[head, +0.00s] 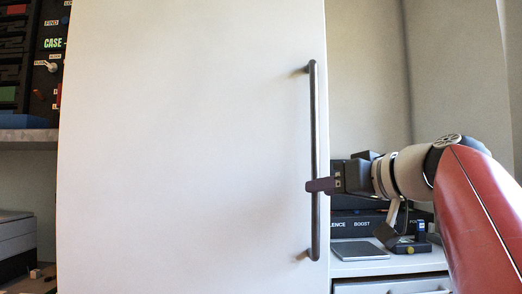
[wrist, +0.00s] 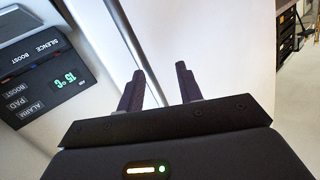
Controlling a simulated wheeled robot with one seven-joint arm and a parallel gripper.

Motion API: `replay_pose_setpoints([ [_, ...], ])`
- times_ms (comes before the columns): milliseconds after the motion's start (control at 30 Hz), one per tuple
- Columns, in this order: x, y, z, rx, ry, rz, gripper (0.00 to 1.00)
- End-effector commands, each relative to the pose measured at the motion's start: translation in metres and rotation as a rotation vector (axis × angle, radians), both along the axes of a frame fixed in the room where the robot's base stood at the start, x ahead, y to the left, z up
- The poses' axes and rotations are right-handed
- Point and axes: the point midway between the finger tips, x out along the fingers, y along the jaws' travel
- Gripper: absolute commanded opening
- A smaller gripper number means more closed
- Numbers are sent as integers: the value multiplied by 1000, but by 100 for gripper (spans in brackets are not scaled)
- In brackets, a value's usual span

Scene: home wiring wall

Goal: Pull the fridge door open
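The fridge door (head: 190,140) is a large plain off-white panel filling the middle of the head view. Its long dark vertical bar handle (head: 314,110) runs near the right edge. My gripper (head: 318,185) reaches in from the right at the handle's lower half, and a finger crosses in front of the bar. In the wrist view my gripper (wrist: 161,75) has its two dark fingers apart. A dark bar (wrist: 127,35), apparently the handle, slants down toward the gap between them. Contact with the bar cannot be told. Whether the door is fully shut is unclear.
Right of the door, a counter (head: 400,266) holds a dark panel labelled BOOST (head: 362,222) and a flat grey pad (head: 359,251). A drawer (head: 392,287) is below. Shelves with a dark labelled board (head: 50,45) stand at the left. A window is at far right.

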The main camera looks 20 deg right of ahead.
Motion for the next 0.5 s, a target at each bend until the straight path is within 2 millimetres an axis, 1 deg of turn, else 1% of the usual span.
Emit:
replay_pose_setpoints([
  [100,-3,-13,23,-33,-71,-1,36],
  [300,-11,-28,60,-99,-188,8,36],
  [400,-12,-30,70,-122,-221,13,36],
  [500,-4,-28,73,-125,-228,16,36],
])
